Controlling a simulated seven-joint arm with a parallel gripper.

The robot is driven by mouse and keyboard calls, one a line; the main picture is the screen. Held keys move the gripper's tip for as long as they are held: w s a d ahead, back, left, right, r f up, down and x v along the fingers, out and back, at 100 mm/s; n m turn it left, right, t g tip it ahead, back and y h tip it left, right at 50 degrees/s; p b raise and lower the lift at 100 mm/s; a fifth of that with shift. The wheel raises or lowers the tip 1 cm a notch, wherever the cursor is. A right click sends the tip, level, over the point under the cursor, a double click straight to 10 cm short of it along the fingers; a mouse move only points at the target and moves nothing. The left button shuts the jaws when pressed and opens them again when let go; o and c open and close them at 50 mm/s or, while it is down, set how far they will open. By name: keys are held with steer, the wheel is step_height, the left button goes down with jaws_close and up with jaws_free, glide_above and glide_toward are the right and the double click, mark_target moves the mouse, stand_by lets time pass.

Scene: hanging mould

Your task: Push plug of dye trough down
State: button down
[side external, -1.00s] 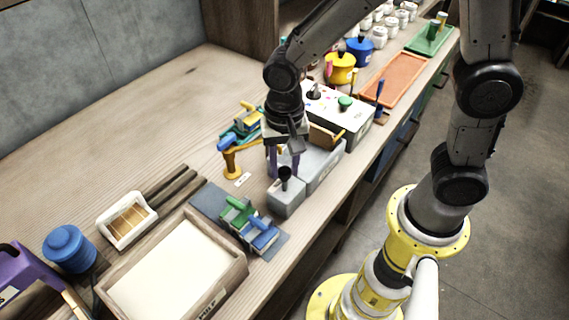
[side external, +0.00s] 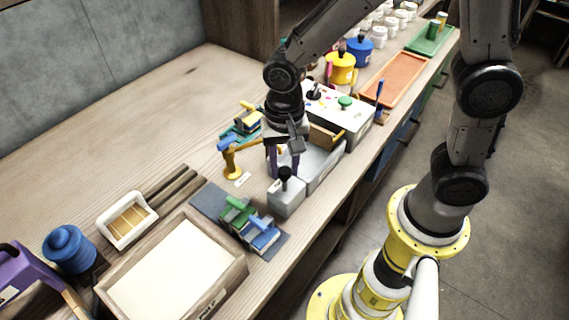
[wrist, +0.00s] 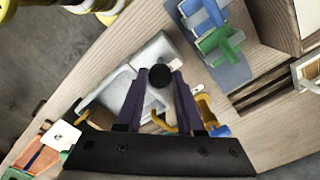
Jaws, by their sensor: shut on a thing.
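The grey dye trough (side external: 318,172) stands near the front edge of the bench, with a smaller grey block-shaped section (side external: 287,202) at its near end. The black round-headed plug (side external: 284,173) stands upright there. In the wrist view, the plug's black head (wrist: 160,75) shows between the tips of my purple fingers, over the pale grey trough (wrist: 155,50). My gripper (side external: 283,168) points down and is shut on the plug. The plug's lower end is hidden in the wrist view.
A yellow post with a blue handle (side external: 230,155) stands close left of my gripper. A dark mat with green and blue clamp-like pieces (side external: 250,225) lies nearer. A white-topped box (side external: 345,110) stands behind the trough. Bare bench lies to the left.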

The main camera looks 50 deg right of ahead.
mark_target(285, 169)
steer(key=shift+f, duration=1.5)
steer(key=c, duration=0.5)
jaws_free()
steer(key=shift+c, duration=0.2)
step_height(285, 169, up, 14)
steer(key=shift+d, duration=0.1)
